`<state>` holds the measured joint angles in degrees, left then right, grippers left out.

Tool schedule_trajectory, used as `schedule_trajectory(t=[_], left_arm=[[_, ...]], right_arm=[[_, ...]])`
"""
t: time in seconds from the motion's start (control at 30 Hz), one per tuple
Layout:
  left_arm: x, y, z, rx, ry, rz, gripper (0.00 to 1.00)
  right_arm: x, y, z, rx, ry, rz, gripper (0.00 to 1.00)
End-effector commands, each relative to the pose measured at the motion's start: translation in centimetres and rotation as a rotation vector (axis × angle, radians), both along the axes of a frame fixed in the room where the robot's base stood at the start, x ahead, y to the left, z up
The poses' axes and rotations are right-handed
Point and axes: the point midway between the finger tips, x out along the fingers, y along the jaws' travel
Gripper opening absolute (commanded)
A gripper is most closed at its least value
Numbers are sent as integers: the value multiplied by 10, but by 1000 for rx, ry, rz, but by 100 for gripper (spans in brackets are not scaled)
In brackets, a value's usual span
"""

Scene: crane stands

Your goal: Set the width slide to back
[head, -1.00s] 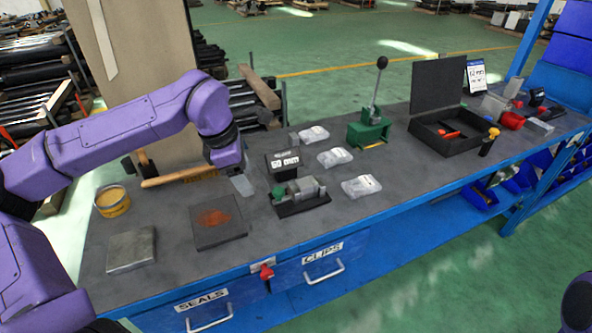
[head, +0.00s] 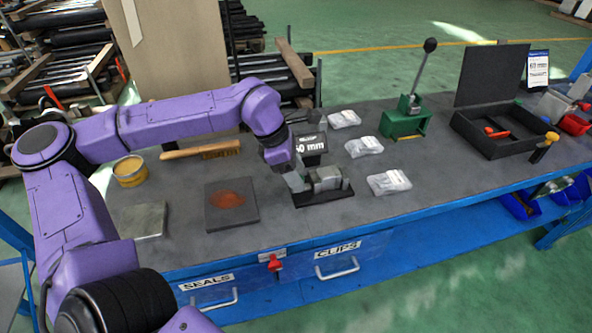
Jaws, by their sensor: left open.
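The small width device with a grey metal block on a black base (head: 326,193) sits near the middle of the bench, with a display reading "60 mm" (head: 313,145) behind it; the first digit is partly covered. My left gripper (head: 296,182) points down at the left end of the device, its grey fingers open. It covers the left part of the device, where a green piece showed earlier. I cannot tell whether the fingers touch the slide or how the slide stands. My right gripper is out of view.
Clear bags (head: 364,146) lie right of the device. A green lever press (head: 404,122) and an open black case (head: 490,130) stand farther right. A dark plate with a rusty patch (head: 231,204), a yellow tin (head: 130,171) and a brush (head: 201,150) lie left.

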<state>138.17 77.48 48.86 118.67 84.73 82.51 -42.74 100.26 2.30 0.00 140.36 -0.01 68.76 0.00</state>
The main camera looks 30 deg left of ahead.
Motion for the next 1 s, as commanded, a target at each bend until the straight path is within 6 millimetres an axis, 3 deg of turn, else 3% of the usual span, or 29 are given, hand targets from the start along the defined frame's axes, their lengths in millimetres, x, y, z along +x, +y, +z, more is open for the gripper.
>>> schedule_trajectory(t=[0.17, 0.33, 0.37, 0.47, 0.63, 0.87, 0.9, 0.97, 1.0], left_arm=[[0, 0, 0, 0, 0, 1, 58], [0, 0, 0, 1, -1, 0, 3], [0, 0, 0, 1, -1, 0, 0], [0, 1, 1, 1, -1, 0, 0], [-5, 9, 5, 0, 0, 3, 0], [-7, 11, 0, 1, 1, 5, 0], [-7, 11, 0, 1, 2, 5, 36], [-6, 11, 0, 1, 2, 4, 55], [-6, 11, 0, 2, 1, 3, 58]], right_arm=[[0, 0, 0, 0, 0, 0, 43], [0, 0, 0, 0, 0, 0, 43], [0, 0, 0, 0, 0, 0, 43], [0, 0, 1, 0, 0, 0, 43], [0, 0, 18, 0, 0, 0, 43], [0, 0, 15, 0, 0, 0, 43], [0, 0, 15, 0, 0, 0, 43], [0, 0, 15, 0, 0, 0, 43], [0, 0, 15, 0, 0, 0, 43]])
